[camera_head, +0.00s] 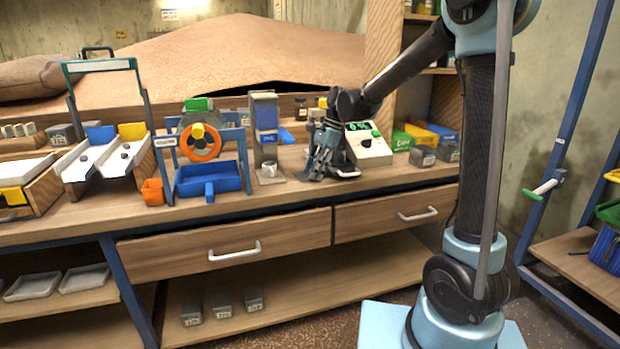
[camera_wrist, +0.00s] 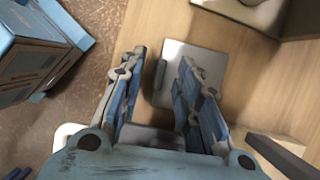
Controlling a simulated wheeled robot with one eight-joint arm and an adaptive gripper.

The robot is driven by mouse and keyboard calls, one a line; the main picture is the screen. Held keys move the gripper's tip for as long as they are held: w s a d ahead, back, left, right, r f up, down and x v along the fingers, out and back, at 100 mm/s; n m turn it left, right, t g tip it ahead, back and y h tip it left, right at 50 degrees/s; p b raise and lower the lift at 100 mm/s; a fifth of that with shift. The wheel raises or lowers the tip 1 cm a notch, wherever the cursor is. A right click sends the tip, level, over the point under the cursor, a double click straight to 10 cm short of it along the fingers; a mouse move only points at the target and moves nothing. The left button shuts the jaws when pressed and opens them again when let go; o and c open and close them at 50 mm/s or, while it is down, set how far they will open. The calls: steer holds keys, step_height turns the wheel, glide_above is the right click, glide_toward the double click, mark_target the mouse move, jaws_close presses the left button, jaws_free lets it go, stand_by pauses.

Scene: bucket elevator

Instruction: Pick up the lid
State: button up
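In the wrist view, a flat grey square plate with a small raised grip (camera_wrist: 160,75) lies on the wood; it looks like the lid (camera_wrist: 205,62). My gripper (camera_wrist: 158,78) is open, with one finger left of the grip and the other over the plate to its right. Nothing is clearly held between the fingers. In the head view my gripper (camera_head: 318,168) points down close above the bench, just left of the scale (camera_head: 370,150). It hides most of what is under it there, so contact with the lid cannot be told.
A grey dispenser stand (camera_head: 265,130) with a small cup (camera_head: 269,169) stands left of my gripper. Further left is a blue frame with an orange wheel (camera_head: 200,142) and a blue tray (camera_head: 208,180). Small grey blocks (camera_head: 423,157) sit right of the scale. The bench's front edge is close.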

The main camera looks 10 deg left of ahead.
jaws_close()
